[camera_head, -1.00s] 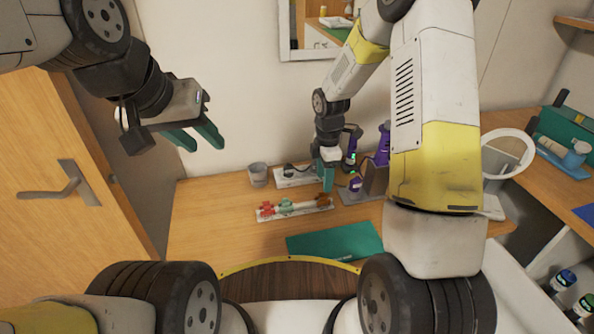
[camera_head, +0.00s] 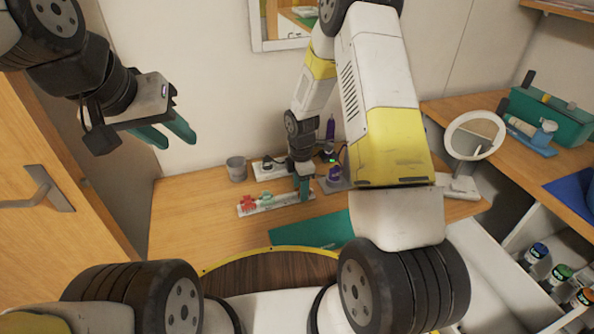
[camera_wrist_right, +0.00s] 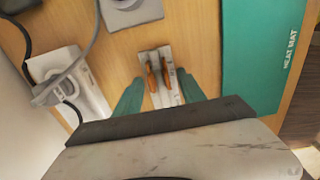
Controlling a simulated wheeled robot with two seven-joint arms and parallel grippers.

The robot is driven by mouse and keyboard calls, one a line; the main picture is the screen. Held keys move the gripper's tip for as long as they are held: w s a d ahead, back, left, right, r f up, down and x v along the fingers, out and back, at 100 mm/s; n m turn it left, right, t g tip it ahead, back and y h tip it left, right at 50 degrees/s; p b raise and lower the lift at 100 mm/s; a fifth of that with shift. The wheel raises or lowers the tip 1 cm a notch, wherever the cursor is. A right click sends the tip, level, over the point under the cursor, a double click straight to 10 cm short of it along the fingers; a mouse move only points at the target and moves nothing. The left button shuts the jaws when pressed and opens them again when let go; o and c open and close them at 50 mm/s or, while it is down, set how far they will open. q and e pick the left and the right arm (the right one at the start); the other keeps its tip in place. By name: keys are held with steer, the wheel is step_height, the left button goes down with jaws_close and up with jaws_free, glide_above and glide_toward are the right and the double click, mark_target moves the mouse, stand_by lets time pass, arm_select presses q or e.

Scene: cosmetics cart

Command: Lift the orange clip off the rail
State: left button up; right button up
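The pale rail (camera_head: 283,206) lies on the wooden desk with a red clip (camera_head: 248,203) and a green clip (camera_head: 266,197) at its left part. In the head view my right gripper (camera_head: 303,195) is over the rail's right end and hides the orange clip there. In the right wrist view the orange clip (camera_wrist_right: 154,78) sits on the rail (camera_wrist_right: 165,98). The teal fingers of the right gripper (camera_wrist_right: 160,78) stand apart on either side of it, with gaps visible. My left gripper (camera_head: 179,140) is open and empty, raised at the left, away from the rail.
A green mat (camera_head: 312,230) lies in front of the rail. A grey cup (camera_head: 236,169) and a white device (camera_head: 268,168) with a cable stand behind it. A purple bottle (camera_head: 334,173) is just right of my right gripper. A round mirror (camera_head: 475,135) stands further right.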

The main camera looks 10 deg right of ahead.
jaws_close()
